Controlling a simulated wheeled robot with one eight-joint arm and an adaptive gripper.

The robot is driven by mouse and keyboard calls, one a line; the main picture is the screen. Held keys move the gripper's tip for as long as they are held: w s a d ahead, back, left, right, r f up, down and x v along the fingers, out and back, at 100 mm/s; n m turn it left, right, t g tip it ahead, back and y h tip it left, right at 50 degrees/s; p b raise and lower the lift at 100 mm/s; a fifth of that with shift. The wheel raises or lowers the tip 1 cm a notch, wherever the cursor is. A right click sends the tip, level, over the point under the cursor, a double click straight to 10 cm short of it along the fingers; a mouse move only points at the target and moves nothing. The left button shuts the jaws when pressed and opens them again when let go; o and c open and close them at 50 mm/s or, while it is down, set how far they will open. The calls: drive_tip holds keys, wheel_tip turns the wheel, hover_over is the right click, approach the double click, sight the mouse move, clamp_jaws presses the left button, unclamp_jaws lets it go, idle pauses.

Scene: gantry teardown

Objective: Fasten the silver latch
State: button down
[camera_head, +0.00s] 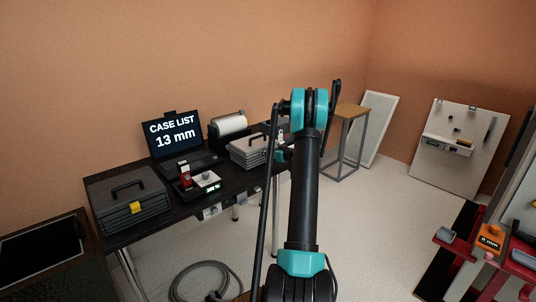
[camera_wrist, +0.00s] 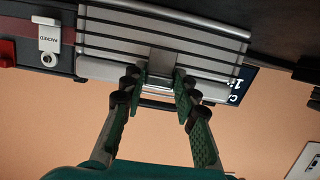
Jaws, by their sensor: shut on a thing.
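The silver latch (camera_wrist: 164,60) is a small grey plate at the middle of the case edge. My gripper (camera_wrist: 162,76) has its green-padded fingers on either side of the latch and is shut on it. The fingertips partly hide the latch.
The bench (camera_head: 235,190) also bears a dark grey case (camera_head: 130,204) with a yellow latch, a laptop (camera_head: 175,135) reading 13 mm, and a white roll (camera_head: 230,124). A coiled hose (camera_head: 205,277) lies on the floor.

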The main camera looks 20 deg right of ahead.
drive_tip(key=c, duration=1.2)
unclamp_jaws()
drive_tip(key=shift+o, duration=0.2)
drive_tip(key=shift+s, duration=0.1)
drive_tip(key=v, duration=1.2)
